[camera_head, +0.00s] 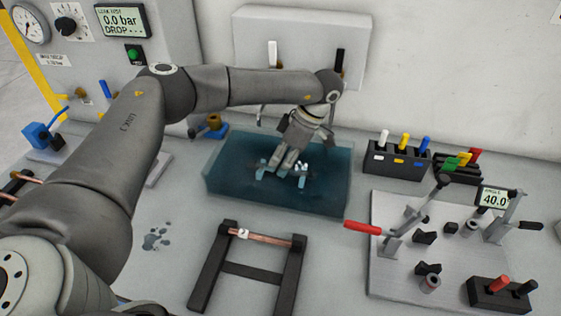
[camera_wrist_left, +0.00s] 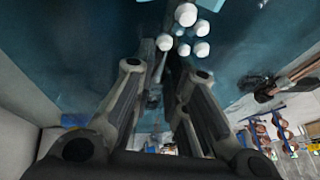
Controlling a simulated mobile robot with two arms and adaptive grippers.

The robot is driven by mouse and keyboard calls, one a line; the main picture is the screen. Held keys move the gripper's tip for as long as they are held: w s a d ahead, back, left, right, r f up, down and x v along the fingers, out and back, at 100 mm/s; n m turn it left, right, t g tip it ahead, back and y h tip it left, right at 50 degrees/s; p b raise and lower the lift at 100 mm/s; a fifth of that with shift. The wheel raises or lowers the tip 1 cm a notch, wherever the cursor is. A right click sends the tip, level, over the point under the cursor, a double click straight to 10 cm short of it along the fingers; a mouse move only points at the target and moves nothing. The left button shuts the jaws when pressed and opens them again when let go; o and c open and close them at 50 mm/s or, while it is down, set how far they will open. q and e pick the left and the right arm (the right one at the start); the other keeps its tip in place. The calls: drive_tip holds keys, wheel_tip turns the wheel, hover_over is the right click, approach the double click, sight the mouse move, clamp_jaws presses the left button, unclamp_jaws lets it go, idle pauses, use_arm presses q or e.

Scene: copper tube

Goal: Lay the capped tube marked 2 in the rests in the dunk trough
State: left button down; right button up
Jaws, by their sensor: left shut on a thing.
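The dunk trough (camera_head: 330,195) is a clear tank of blue-green water at the back middle. My left gripper (camera_head: 290,166) reaches down into it and is shut on a tube that its fingers mostly hide, low among the rests (camera_head: 262,170). I cannot read the mark on this tube or tell whether it touches the rests. White bubbles (camera_head: 301,167) cluster at the fingertips; they show large in the left wrist view (camera_wrist_left: 186,14), beyond the two fingers (camera_wrist_left: 160,100). My right gripper is not in view.
A clamp plate (camera_head: 390,270) with a red-handled lever (camera_head: 362,228) lies right. A block of colored handles (camera_head: 395,160) stands right of the trough.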

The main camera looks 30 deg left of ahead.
use_arm(q)
drive_tip(key=shift+f, duration=0.2)
drive_tip(key=c, duration=1.4)
unclamp_jaws()
drive_tip(key=shift+o, duration=0.2)
drive_tip(key=v, duration=1.2)
